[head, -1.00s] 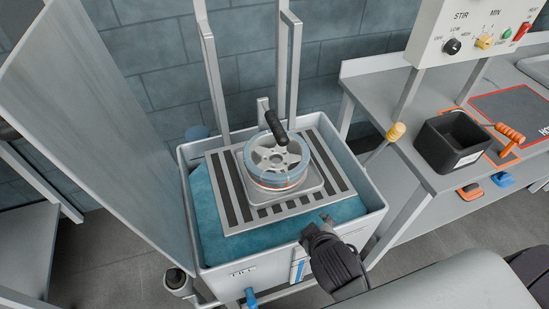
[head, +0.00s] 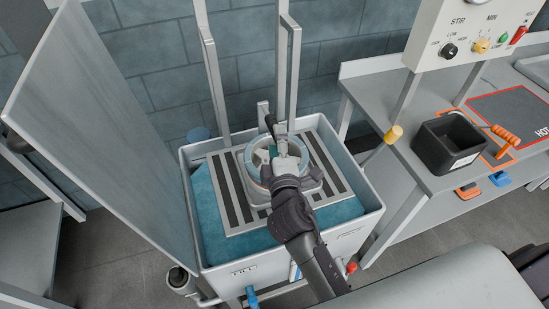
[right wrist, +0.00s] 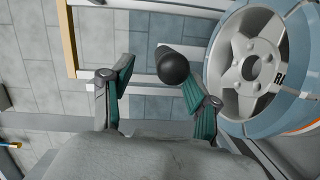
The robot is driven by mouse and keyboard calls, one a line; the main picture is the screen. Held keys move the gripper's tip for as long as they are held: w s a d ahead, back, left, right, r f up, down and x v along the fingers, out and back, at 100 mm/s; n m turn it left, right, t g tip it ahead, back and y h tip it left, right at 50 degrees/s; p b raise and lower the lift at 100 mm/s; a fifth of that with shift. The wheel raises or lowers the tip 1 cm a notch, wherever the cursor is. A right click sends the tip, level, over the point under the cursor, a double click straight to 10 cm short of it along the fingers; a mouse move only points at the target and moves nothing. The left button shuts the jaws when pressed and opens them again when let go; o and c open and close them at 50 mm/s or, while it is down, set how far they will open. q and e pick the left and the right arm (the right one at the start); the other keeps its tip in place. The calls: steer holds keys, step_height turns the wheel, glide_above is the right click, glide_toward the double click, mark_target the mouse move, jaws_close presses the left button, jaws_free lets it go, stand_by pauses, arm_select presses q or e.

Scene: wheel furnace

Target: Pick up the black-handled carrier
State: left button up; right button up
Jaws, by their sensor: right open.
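The black handle of the carrier (head: 271,125) sticks up over a spoked wheel with a pale blue ring (head: 249,160). The wheel sits on a slatted grate (head: 240,227) over the blue-filled tank (head: 360,226). My right gripper (head: 279,147) is open and reaches over the wheel, close to the handle, hiding part of both. In the right wrist view, the handle's rounded end (right wrist: 173,66) shows between the two fingertips, nearer the right finger. Contact cannot be told. The wheel (right wrist: 250,62) stands at the right there. My left gripper is not in view.
Upright metal bars (head: 213,75) stand behind the tank. A tall raised panel (head: 105,130) rises on its left. On the right bench are a black bin (head: 446,150), an orange-handled tool (head: 508,136) and a control box (head: 480,30).

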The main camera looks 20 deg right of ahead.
steer(key=w, duration=0.2)
steer(key=w+d+p, duration=0.1)
steer(key=w+f, duration=0.1)
steer(key=w, duration=0.1)
steer(key=shift+w+d+p, duration=0.15)
steer(key=shift+w+p, duration=0.15)
steer(key=shift+s, duration=0.1)
steer(key=shift+c, duration=1.2)
jaws_close()
steer(key=shift+r, duration=0.2)
